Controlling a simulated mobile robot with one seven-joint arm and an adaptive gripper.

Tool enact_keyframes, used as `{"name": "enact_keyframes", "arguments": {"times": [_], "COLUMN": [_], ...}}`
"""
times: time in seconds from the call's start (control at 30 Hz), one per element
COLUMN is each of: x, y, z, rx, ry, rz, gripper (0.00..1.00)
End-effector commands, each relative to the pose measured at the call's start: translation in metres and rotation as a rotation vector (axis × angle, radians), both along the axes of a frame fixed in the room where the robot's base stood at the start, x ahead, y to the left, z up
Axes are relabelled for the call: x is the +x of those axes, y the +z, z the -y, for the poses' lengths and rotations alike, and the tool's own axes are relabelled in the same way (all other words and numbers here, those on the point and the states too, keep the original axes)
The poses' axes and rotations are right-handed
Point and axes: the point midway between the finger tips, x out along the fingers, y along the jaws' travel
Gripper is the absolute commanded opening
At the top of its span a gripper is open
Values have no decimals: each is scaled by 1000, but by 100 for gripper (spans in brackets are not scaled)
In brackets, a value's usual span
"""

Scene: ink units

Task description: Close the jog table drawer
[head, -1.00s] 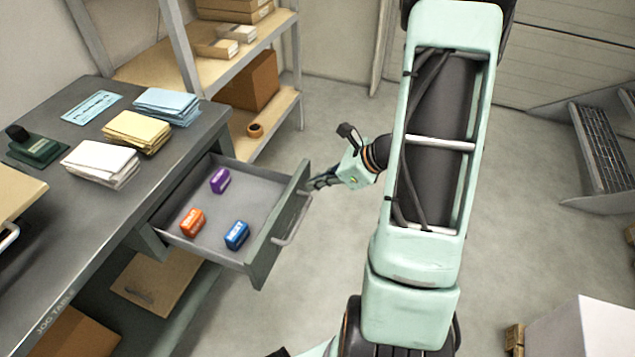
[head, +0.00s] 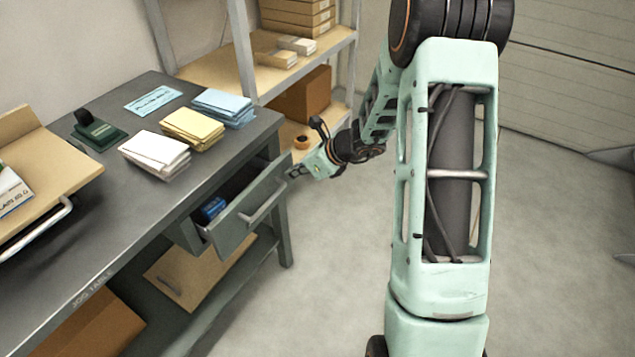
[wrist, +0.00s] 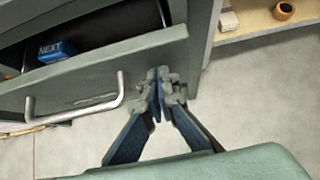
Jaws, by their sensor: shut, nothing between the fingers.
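The jog table (head: 90,250) stands at the left in the head view. Its drawer (head: 250,208) is partly open, pulled out a short way, with a bar handle on its front. A blue ink unit (head: 212,209) shows inside; it also shows in the wrist view as a blue block marked NEXT (wrist: 58,50). My gripper (head: 293,172) is at the far, right end of the drawer front. In the wrist view, my gripper (wrist: 160,78) is shut and empty, its fingertips at the front's right end, seemingly touching it, beside the handle (wrist: 82,112).
Paper stacks in white (head: 155,155), yellow (head: 193,128) and blue (head: 222,106) lie on the table top, with a green stamp-like tool (head: 98,130). Shelving (head: 275,75) with boxes stands behind.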

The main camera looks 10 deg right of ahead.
Motion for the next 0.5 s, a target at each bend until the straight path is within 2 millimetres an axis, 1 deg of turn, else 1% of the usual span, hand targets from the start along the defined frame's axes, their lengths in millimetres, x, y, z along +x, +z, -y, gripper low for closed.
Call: {"name": "enact_keyframes", "arguments": {"times": [0.03, 0.2, 0.3, 0.5], "x": [8, 28, 35, 44], "y": [1, 1, 1, 0], "z": [-10, -28, -36, -43], "rx": [1, 0, 1, 0], "ry": [5, 1, 3, 0], "rz": [2, 0, 1, 0], "gripper": [0, 0, 0, 0]}}
